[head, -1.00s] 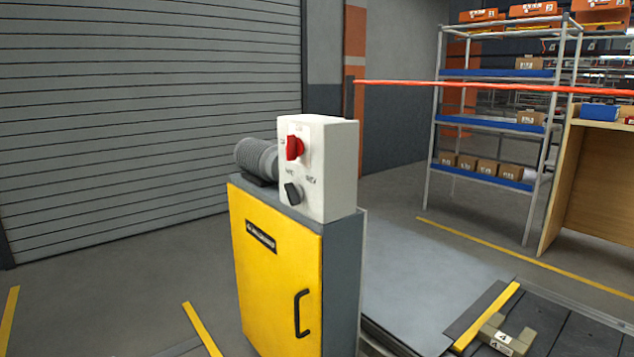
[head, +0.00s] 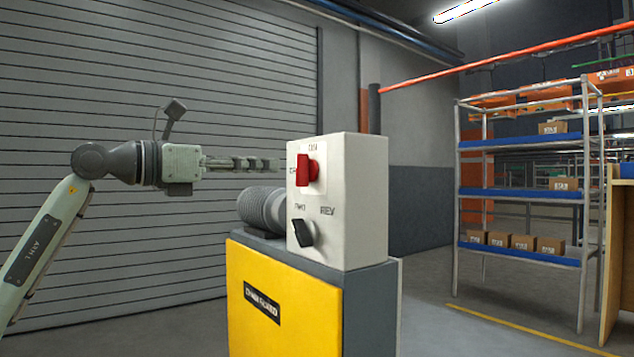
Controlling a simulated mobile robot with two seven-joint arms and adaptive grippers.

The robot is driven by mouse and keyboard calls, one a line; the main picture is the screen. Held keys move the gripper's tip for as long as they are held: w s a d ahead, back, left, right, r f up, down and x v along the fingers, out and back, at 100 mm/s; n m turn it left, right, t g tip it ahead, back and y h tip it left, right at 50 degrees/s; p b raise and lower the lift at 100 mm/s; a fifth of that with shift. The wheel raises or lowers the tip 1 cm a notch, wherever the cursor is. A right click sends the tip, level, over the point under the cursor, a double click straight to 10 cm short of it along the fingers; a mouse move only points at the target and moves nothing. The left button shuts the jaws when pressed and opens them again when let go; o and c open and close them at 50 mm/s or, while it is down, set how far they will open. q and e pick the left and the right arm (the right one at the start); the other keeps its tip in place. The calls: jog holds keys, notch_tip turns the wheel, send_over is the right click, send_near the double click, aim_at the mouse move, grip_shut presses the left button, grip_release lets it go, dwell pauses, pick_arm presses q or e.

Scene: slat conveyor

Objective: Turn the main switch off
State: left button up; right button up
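The main switch is a red rotary knob (head: 307,171) on the front face of a white control box (head: 362,205). A black selector knob (head: 303,233) sits below it, beside a label reading REV. The box stands on top of a yellow and grey cabinet (head: 283,302). My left gripper (head: 268,164) is to the left of the red knob at about its height, with its fingers pointing right. It appears apart from the knob and holds nothing that I can see. The finger gap is too small to read from this side. My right gripper is not in view.
A grey motor (head: 262,207) sits behind the box on the cabinet. A grey roller shutter (head: 150,100) fills the left background. A shelf rack (head: 520,195) with boxes stands at the right. Open floor lies between the cabinet and the rack.

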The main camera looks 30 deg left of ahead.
aim_at(296, 167)
pick_arm(q)
jog(key=p+x, duration=0.2)
jog(key=x, duration=0.4)
jog(key=shift+w+r+p, duration=0.15)
jog(key=shift+w+p, duration=0.05)
jog(key=shift+p, duration=0.15)
jog(key=shift+w+d, duration=0.25)
jog(key=shift+w, duration=0.1)
jog(key=shift+c, duration=0.5)
grip_shut()
